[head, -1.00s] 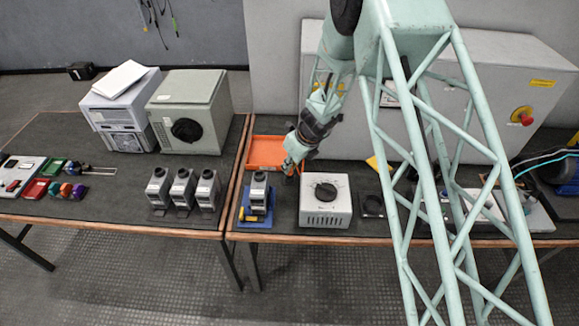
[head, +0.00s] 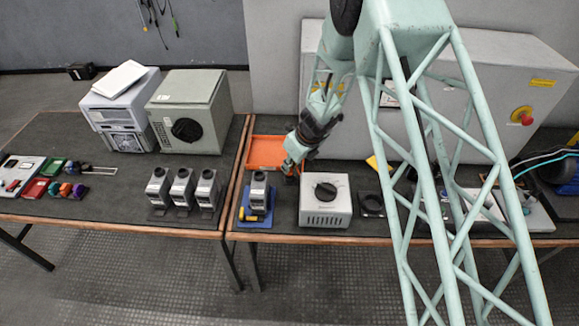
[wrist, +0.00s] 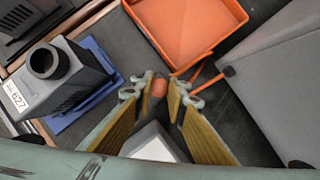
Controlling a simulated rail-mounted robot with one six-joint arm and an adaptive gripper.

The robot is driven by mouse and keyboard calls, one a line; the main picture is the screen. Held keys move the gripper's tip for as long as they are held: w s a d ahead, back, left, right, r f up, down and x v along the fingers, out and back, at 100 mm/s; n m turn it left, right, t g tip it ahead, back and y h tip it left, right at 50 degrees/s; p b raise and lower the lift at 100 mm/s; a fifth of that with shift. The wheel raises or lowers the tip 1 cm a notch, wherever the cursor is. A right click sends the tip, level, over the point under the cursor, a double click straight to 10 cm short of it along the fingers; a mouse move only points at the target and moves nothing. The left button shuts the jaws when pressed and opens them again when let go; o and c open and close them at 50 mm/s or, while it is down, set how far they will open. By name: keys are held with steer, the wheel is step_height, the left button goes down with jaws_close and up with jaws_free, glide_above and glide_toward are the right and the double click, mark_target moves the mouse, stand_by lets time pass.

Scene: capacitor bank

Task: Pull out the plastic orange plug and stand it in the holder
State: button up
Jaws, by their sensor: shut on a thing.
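The orange plug (wrist: 159,88) shows as a small rounded orange end between my fingertips in the wrist view. My gripper (wrist: 160,93) is shut on it, with one finger on each side. The rest of the plug is hidden by the fingers. In the head view my gripper (head: 291,168) is low at the front right of the orange tray (head: 266,153), between the tray and the white box. I cannot tell which thing is the holder, nor whether the plug is clear of its seat.
A grey device labelled 627 (wrist: 58,80) on a blue base (wrist: 102,58) stands left of my gripper. Thin orange strips (wrist: 196,66) lie near the tray.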

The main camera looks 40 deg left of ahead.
steer(key=shift+f+b, duration=0.95)
steer(key=shift+f, duration=0.25)
stand_by(0.5)
steer(key=o, duration=0.9)
steer(key=shift+r, duration=0.1)
steer(key=v, duration=1.1)
steer(key=shift+d+r, duration=0.1)
steer(key=shift+r, duration=0.3)
stand_by(0.8)
